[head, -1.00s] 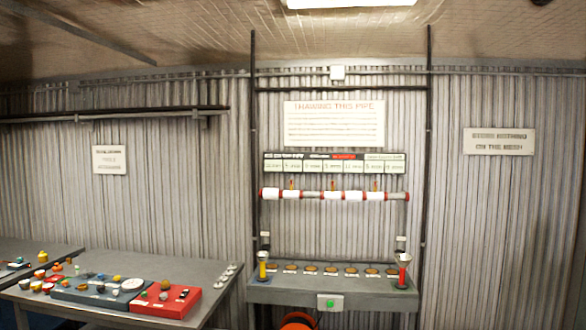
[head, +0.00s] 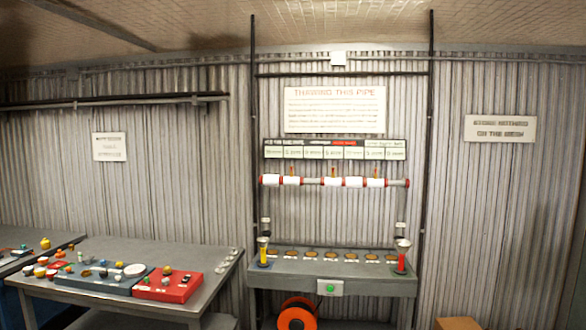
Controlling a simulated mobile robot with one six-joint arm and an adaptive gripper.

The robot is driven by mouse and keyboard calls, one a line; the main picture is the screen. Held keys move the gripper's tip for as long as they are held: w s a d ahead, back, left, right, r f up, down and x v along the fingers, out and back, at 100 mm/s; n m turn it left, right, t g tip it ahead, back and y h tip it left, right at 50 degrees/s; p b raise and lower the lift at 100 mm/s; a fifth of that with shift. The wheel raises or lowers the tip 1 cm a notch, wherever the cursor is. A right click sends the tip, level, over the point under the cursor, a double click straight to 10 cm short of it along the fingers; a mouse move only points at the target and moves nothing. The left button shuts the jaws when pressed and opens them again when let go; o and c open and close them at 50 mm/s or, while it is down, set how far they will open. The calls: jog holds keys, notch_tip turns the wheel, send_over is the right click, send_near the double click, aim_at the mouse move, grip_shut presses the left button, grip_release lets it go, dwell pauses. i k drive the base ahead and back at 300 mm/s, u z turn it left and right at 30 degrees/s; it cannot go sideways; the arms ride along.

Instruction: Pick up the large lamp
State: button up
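Two lamp-like upright objects with flared grey tops stand on the grey bench (head: 345,286) under the pipe. The yellow one (head: 263,252) is at the bench's left end, and the red one (head: 402,257) is at its right end. The red one looks slightly larger, but I cannot tell for sure which is the large lamp. Both stand upright with nothing touching them. My gripper is not in view.
A table (head: 90,250) at left holds a blue tray (head: 115,283), a red tray (head: 167,287) and many small items. A horizontal pipe (head: 310,182) runs above the bench. An orange reel (head: 297,315) sits below it; a brown box (head: 458,323) is at lower right.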

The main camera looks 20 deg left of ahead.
aim_at(402, 245)
jog(key=z, duration=0.45)
jog(key=i, duration=0.9)
jog(key=z, duration=0.75)
jog(key=i, duration=1.7)
jog(key=u, duration=1.05)
jog(key=i, duration=0.65)
jog(key=u, duration=0.45)
jog(key=k, duration=0.25)
jog(key=z, duration=0.05)
